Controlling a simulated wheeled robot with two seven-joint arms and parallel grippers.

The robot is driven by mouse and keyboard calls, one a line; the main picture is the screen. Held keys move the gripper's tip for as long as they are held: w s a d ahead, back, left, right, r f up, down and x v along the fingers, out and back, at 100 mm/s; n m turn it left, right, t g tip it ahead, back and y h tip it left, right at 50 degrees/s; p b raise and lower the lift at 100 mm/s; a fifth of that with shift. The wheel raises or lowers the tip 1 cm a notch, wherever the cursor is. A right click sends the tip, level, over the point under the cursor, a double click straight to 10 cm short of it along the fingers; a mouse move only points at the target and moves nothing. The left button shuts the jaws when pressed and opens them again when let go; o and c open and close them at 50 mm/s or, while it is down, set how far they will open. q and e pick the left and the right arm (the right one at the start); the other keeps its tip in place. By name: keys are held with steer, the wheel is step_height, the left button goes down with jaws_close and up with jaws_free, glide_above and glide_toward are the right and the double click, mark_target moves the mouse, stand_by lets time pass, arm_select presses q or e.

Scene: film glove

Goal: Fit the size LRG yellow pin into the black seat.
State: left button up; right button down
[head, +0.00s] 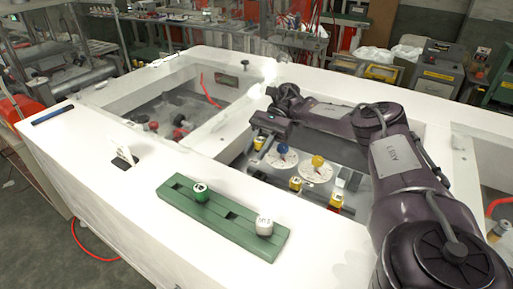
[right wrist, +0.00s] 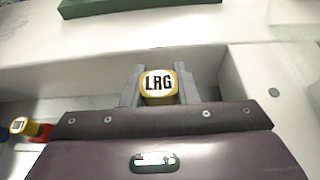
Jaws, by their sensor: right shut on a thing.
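My right gripper (right wrist: 160,85) is shut on the yellow pin marked LRG (right wrist: 158,86). The pin's white top with black letters faces the wrist camera, and a grey finger stands on each side of it. In the head view my right gripper (head: 264,132) reaches into the recess of the white bench, with a yellow pin (head: 259,143) at its fingers. The pin's lower end is hidden. I cannot single out the black seat with certainty in either view. My left gripper is not in view.
Other yellow pins (head: 295,183) (head: 335,202) and discs with a blue knob (head: 282,149) and yellow knob (head: 318,161) stand in the recess.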

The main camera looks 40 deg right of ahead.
steer(key=shift+f+b, duration=0.7)
steer(key=b, duration=0.3)
glide_above(257, 171)
steer(key=s+a, duration=0.2)
steer(key=f, duration=0.4)
steer(key=shift+w+d+f, duration=0.1)
steer(key=shift+d+f, duration=0.05)
steer(key=shift+d, duration=0.1)
steer(key=shift+f+b, duration=1.5)
steer(key=c, duration=1.1)
jaws_free()
steer(key=shift+o, duration=0.2)
steer(key=shift+r, duration=0.1)
